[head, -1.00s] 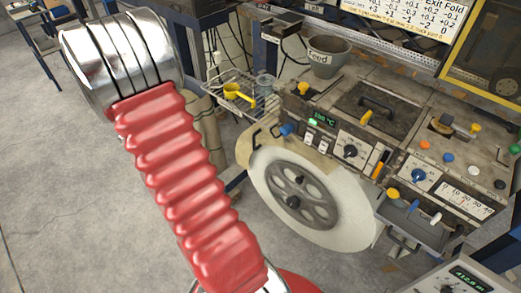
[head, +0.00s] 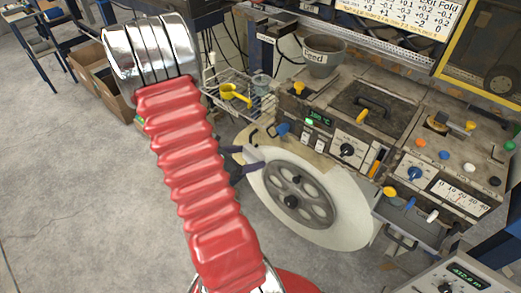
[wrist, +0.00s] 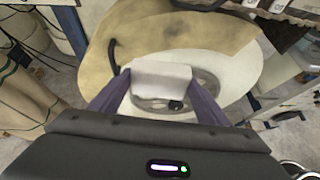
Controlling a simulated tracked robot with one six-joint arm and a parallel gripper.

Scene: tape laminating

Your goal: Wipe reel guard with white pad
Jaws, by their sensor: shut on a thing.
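The reel guard (wrist: 150,42) is a tan plate with brown smudges and a black handle, across the top of the wrist view. In the head view the guard (head: 259,139) shows above and left of the white reel (head: 338,205) with its grey spoked hub. My gripper (wrist: 158,97) is shut on the white pad (wrist: 161,76), held between its purple fingers. The pad overlaps the guard's lower part and the hub in the wrist view; contact cannot be told.
A wire shelf with a yellow scoop (head: 235,94) stands behind my arm. A grey pot (head: 323,60) sits on the machine, whose panel (head: 350,149) has knobs and levers above the reel. The floor (head: 70,200) at left is clear.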

